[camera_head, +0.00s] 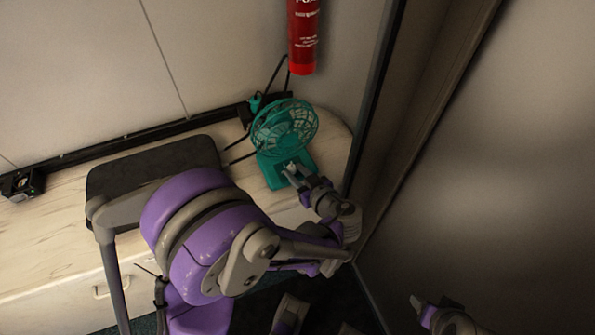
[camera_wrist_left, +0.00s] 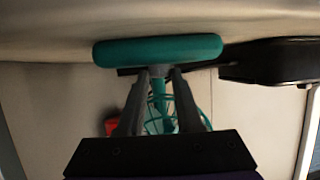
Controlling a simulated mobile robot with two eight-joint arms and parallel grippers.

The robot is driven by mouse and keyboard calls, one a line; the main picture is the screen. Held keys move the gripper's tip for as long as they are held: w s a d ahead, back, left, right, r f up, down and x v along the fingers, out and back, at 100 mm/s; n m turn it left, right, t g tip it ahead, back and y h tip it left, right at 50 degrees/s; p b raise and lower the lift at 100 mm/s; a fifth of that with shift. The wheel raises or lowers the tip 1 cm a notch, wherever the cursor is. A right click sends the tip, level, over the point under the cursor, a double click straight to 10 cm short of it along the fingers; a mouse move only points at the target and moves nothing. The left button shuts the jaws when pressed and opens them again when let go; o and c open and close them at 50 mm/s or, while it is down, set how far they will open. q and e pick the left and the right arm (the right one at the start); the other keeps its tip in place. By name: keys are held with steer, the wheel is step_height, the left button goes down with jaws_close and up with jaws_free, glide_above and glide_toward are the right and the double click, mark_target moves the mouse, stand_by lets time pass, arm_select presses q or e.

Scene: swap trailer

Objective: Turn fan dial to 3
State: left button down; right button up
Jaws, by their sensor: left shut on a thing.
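The teal fan (camera_head: 284,128) stands upright on the counter near the corner, with its round cage above a flat square base (camera_head: 273,168). My left gripper (camera_head: 294,172) is at the front of the fan, its fingertips at the base. In the left wrist view, the fan's base (camera_wrist_left: 158,50) shows as a teal slab and the fingers (camera_wrist_left: 159,75) reach to it, a small gap between them. They are shut on the fan dial, which they hide; its number cannot be read. My right gripper (camera_head: 428,308) is at the lower right, away from the fan; its jaws are unclear.
A dark flat panel (camera_head: 110,180) lies on the pale wood counter (camera_head: 45,232) left of the fan. A red cylinder (camera_head: 302,38) hangs on the wall above. A wall edge (camera_head: 372,165) stands close to the right of my left gripper. A small black box (camera_head: 22,184) sits far left.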

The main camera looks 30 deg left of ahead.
arm_select(q)
steer(key=m+t+h, duration=0.3)
steer(key=s+a+m+t+h, duration=0.1)
steer(key=m, duration=0.1)
steer(key=shift+b, duration=0.35)
steer(key=shift+a+m+t+h, duration=0.2)
steer(key=shift+m+t+h, duration=0.5)
steer(key=shift+m+h, duration=0.6)
steer(key=shift+h, duration=0.4)
steer(key=c, duration=0.6)
jaws_free()
steer(key=shift+s+r, duration=0.1)
steer(key=shift+s, duration=0.05)
